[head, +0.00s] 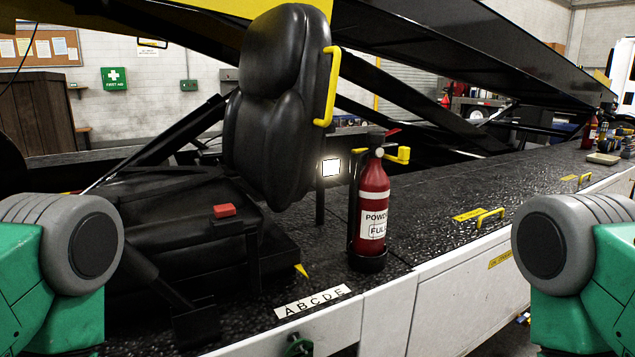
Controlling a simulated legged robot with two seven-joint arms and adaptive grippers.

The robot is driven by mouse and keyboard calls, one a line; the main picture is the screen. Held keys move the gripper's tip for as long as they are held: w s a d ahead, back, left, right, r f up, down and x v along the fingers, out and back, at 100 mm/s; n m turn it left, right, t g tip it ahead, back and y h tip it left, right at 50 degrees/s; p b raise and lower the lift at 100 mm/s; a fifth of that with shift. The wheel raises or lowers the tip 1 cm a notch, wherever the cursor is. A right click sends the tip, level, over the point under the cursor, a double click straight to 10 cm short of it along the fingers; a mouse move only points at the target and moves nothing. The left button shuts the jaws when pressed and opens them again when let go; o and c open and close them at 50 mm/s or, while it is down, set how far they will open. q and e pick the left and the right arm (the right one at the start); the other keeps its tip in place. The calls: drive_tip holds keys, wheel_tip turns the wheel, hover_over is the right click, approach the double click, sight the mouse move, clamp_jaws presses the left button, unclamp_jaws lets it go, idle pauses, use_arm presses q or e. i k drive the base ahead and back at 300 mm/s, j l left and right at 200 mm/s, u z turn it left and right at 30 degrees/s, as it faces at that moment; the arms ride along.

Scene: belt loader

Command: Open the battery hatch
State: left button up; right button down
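The loader's dark, textured deck (440,190) runs from the centre to the far right. A yellow handle (490,217) stands on it near its front edge, with a yellow label (468,214) beside it. A second yellow handle (585,181) and label sit farther along. The lettering is too small to read, so I cannot tell which handle belongs to the battery hatch. No raised lid shows at either handle. Green and grey parts of my arms show at the left and right edges. Neither gripper is in view.
A red fire extinguisher (373,212) stands upright on the deck, left of the near handle. A black seat (279,105) with a yellow grab bar (329,87) is left of it. A sloping black conveyor (480,55) hangs above. Small items lie at the deck's far right end.

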sight(542, 176)
drive_tip(key=u, duration=2.45)
drive_tip(key=z, duration=3.7)
drive_tip(key=i+l+z, duration=0.5)
drive_tip(key=i, duration=0.25)
drive_tip(key=i+l+z, duration=0.15)
drive_tip(key=i, duration=0.85)
drive_tip(key=i+l+z, duration=0.2)
drive_tip(key=i, duration=0.8)
